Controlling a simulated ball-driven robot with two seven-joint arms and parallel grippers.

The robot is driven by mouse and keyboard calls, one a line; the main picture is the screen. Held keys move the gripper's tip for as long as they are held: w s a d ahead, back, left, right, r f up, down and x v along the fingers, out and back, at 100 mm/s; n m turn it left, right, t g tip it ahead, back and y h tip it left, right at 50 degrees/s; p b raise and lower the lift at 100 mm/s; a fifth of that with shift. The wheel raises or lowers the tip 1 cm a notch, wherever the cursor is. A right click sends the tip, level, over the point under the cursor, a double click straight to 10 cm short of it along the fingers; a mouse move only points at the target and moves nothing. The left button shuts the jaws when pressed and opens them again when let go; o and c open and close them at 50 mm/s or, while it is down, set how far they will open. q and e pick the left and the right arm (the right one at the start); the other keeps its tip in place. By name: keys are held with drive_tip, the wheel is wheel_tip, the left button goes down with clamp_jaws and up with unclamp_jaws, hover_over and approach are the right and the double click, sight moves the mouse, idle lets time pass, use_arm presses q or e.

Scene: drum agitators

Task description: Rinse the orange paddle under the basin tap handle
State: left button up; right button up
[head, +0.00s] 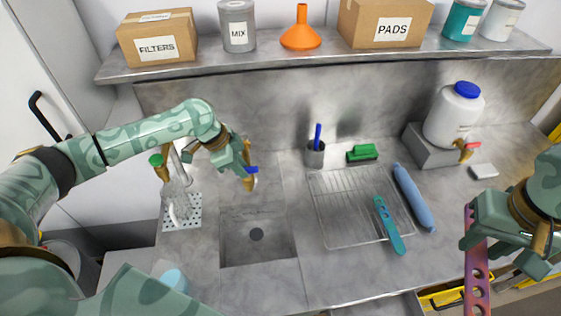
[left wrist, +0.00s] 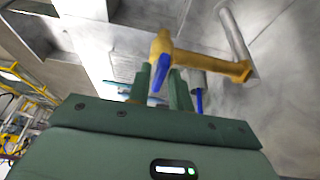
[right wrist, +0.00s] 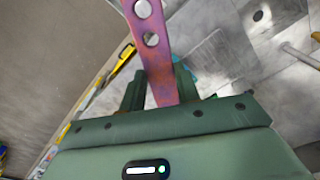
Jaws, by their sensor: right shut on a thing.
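The long paddle (head: 477,282) with round holes looks pinkish-red to purple. My right gripper (head: 482,238) is shut on it, and it hangs at the far right, away from the basin. It also shows between the fingers in the right wrist view (right wrist: 157,55). The brass basin tap with its blue handle (head: 252,170) stands behind the basin (head: 229,248). My left gripper (head: 242,165) is at this tap. In the left wrist view its fingers stand apart, with the blue handle (left wrist: 160,73) between them. I cannot tell whether they touch it. No water shows.
A green-handled tap (head: 156,160) stands left of the basin over a perforated drain plate (head: 190,222). A wire rack (head: 335,232) holds a teal paddle (head: 388,226). A blue roll (head: 414,198) lies beside it. A white jug (head: 453,118) stands at the back right.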

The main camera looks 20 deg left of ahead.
use_arm(q)
drive_tip(key=shift+w, duration=0.1)
clamp_jaws()
use_arm(e)
drive_tip(key=shift+w, duration=0.1)
use_arm(q)
drive_tip(key=n+p, duration=0.1)
drive_tip(key=p, duration=0.2)
drive_tip(key=n+p, duration=0.1)
drive_tip(key=p, duration=0.3)
drive_tip(key=shift+d+r+n+t+y, duration=0.1)
drive_tip(key=shift+r+n+t+y, duration=0.2)
drive_tip(key=shift+r+n, duration=0.1)
use_arm(e)
wheel_tip(320, 180, up, 8)
drive_tip(key=shift+f, duration=0.25)
use_arm(q)
drive_tip(key=shift+f+p, duration=0.1)
drive_tip(key=shift+p, duration=0.45)
drive_tip(key=shift+f+n, duration=0.2)
drive_tip(key=shift+n, duration=0.2)
use_arm(e)
drive_tip(key=shift+r, duration=0.4)
use_arm(q)
drive_tip(key=shift+o, duration=2.2)
unclamp_jaws()
drive_tip(key=shift+s, duration=0.2)
